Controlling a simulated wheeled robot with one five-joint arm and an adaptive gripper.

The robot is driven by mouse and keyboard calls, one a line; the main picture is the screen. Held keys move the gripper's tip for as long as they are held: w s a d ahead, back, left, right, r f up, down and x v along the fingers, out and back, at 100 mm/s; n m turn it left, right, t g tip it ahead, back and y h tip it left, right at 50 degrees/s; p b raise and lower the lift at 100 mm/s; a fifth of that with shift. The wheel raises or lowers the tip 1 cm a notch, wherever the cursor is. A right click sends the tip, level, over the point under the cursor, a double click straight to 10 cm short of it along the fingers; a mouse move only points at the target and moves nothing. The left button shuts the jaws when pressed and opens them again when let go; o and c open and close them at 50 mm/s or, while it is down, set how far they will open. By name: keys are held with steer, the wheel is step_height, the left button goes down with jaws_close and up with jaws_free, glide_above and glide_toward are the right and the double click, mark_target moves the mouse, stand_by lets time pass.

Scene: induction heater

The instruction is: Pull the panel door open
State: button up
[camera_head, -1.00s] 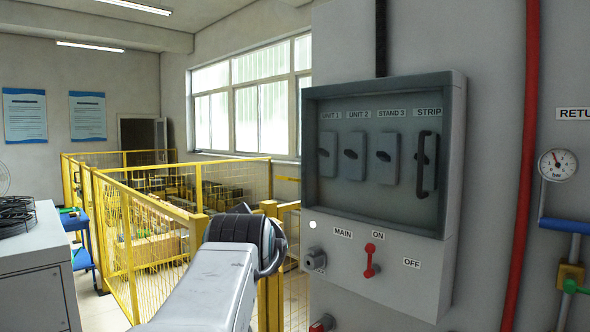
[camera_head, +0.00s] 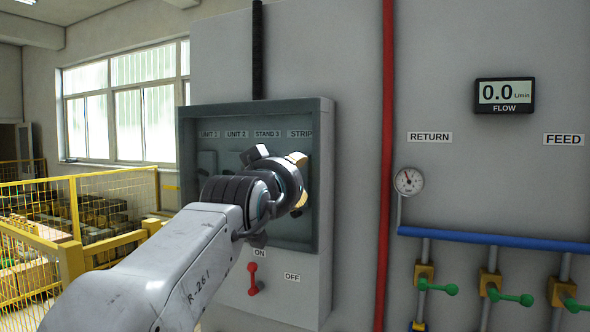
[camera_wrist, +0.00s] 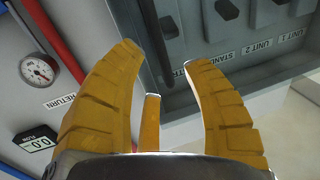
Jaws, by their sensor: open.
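The panel door (camera_head: 228,226) is a dark-framed, see-through cover on the grey wall cabinet, and it looks closed. Switches and the labels UNIT 1, UNIT 2, STAND 3 and STRIP show behind it. My gripper (camera_head: 300,183) is in front of the door's right side and hides the door handle in the head view. In the wrist view my gripper (camera_wrist: 160,58) has its orange fingers spread, with no grip on anything. The dark bar handle (camera_wrist: 154,38) shows between the fingertips there. I cannot tell whether any finger touches it.
A red lever (camera_head: 253,279) sits below the door between ON and OFF labels. A red vertical pipe (camera_head: 389,150) runs right of the cabinet. A gauge (camera_head: 408,181), a blue pipe (camera_head: 480,238) and green-handled valves are farther right. Yellow fencing (camera_head: 110,215) stands at left.

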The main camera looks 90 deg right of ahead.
steer(key=shift+p+x, duration=0.6)
steer(key=shift+x, duration=1.15)
jaws_close()
steer(key=shift+w+a, duration=0.1)
